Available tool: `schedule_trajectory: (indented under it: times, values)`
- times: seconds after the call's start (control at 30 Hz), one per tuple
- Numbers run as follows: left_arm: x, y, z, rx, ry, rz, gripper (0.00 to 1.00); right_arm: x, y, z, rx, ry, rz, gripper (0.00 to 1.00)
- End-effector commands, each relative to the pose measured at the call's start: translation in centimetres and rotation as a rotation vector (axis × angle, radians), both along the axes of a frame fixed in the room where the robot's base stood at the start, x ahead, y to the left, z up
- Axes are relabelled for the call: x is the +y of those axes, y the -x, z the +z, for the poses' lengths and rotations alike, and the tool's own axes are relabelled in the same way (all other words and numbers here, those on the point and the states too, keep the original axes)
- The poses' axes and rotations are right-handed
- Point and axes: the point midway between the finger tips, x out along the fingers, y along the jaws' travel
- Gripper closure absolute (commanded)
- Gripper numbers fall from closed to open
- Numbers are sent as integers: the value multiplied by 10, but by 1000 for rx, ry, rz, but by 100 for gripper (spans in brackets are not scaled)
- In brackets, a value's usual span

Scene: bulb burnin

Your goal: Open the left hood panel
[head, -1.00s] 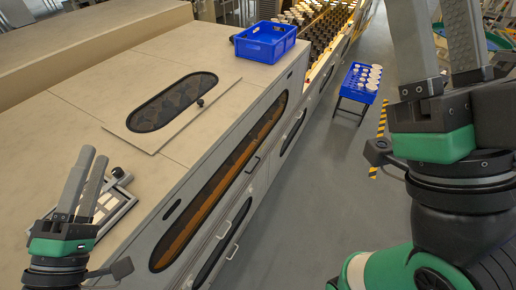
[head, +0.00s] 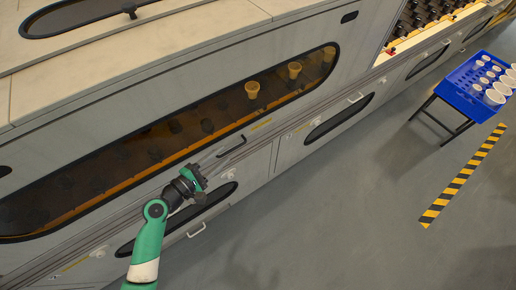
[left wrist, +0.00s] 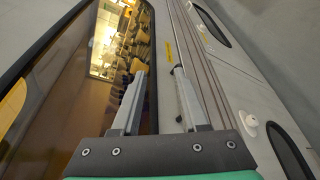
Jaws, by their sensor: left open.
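The left hood panel (head: 110,150) is the pale machine front with a long dark oval window, and it looks shut. Its black bar handle (head: 232,149) is low on the panel, under the window's right part. My left gripper (head: 212,162) is just below and left of the handle, its fingers pointing toward it. In the left wrist view the jaws (left wrist: 159,78) are open, with the window (left wrist: 75,90) at left. A small dark piece, perhaps the handle's end, shows near the right fingertip; I cannot tell if they touch. My right gripper is out of view.
Lower doors with dark windows and a pale handle (head: 196,230) lie below the panel. A blue crate of white discs (head: 485,85) stands on a stand at right. A striped floor strip (head: 463,176) and open grey floor lie in front.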

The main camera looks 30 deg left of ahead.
Motion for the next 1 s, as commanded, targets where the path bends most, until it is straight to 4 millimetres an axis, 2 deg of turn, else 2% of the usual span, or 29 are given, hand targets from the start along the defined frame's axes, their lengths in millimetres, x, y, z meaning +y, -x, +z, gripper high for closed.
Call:
schedule_trajectory:
  times: [0.03,0.13,0.2,0.47,0.57,0.9,1.0]
  values:
    - [4,6,-29,14,8,16,56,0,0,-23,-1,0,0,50]
    - [10,14,-51,29,17,39,56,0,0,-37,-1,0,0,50]
    - [14,16,-56,30,18,49,56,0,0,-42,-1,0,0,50]
    - [16,10,-55,29,15,53,56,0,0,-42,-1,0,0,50]
    - [15,-4,-59,28,15,50,56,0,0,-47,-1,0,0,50]
    - [12,-76,-76,28,15,50,56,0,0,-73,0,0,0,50]
    - [12,-90,-78,27,15,51,56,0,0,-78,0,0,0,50]
